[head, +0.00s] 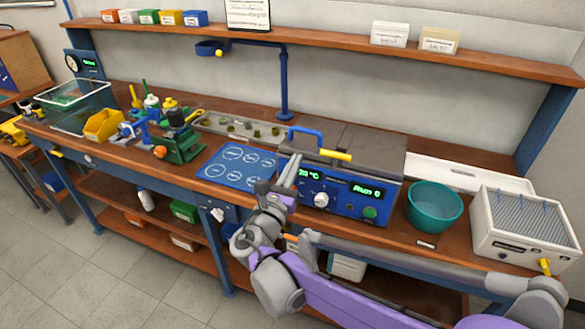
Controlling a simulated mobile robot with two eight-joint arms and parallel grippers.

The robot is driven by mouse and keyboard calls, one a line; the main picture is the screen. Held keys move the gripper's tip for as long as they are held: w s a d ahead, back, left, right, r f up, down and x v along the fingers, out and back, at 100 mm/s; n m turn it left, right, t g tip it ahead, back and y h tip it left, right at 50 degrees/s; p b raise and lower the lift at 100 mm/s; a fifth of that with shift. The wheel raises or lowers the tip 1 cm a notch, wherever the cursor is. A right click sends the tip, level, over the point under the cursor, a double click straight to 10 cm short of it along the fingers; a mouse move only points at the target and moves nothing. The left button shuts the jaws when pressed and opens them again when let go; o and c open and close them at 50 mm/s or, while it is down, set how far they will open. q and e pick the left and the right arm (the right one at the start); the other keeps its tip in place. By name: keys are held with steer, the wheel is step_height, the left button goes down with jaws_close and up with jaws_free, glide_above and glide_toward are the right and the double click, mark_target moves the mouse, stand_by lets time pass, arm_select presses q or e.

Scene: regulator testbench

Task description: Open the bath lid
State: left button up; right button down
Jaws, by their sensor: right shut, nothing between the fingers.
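The bath (340,198) is a blue-fronted box on the bench with a green-lit display, a white knob and a green button. Its grey lid (372,146) lies flat over the top and looks closed. A yellow grip (335,155) sits at the lid's front edge, and a blue arched handle (305,133) rises at its left. My right gripper (291,170) is at the bath's front left corner, shut and empty, below and left of the yellow grip. It appears apart from the grip; whether it touches the bath front is unclear. My left gripper is out of view.
A blue mat with printed circles (237,167) lies left of the bath. A teal bowl (435,208) and a white ribbed-top unit (524,226) stand to the right. A blue post (284,85) rises behind the bath. A wooden shelf (330,39) runs above.

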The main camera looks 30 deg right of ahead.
mark_target(303, 151)
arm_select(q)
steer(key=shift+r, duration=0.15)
arm_select(e)
steer(key=x, duration=0.6)
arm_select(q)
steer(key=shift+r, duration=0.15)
arm_select(e)
steer(key=shift+r, duration=0.15)
